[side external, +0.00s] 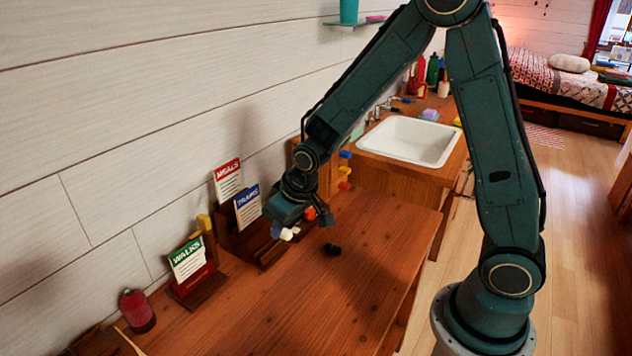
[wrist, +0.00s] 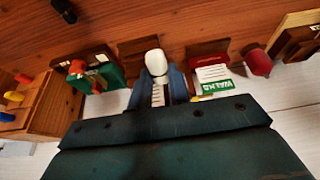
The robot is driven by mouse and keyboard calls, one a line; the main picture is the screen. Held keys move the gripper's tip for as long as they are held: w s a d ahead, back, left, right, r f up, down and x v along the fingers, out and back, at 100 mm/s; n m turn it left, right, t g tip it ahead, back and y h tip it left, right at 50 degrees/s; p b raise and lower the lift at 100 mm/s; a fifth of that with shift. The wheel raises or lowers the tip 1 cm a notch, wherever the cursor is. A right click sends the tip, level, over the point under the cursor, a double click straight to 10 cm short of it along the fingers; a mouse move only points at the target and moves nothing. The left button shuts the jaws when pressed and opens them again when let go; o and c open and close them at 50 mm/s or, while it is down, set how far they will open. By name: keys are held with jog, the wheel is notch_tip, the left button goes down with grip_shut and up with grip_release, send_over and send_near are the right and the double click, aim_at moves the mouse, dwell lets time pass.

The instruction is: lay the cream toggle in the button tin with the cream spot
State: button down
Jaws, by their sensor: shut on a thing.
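My gripper (side external: 283,226) is above the back part of the wooden desk, in front of the card stands. It is shut on a cream-white rounded piece, apparently the cream toggle (side external: 289,234). In the wrist view the toggle (wrist: 154,63) sticks out between the two blue-grey fingers (wrist: 160,85). It is held clear of the desk top, though its exact height is hard to tell. I cannot make out a button tin with a cream spot in either view.
A small black object (side external: 331,249) lies on the desk (side external: 330,300). A red bottle-like object (side external: 137,311) stands at left. A rack with coloured pegs (side external: 344,171) stands behind. The desk's front is clear.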

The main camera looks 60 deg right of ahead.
jog(key=r, duration=0.2)
jog(key=a+r, duration=0.1)
jog(key=r, duration=0.1)
jog(key=shift+w+r, duration=0.1)
jog(key=shift+r, duration=0.05)
send_over(279, 285)
jog(key=s, duration=0.2)
jog(key=f, duration=1.6)
jog(key=shift+w+f, duration=0.15)
jog(key=shift+w, duration=0.1)
jog(key=shift+f, duration=1.9)
jog(key=shift+f, duration=0.1)
jog(key=c, duration=1.3)
grip_release()
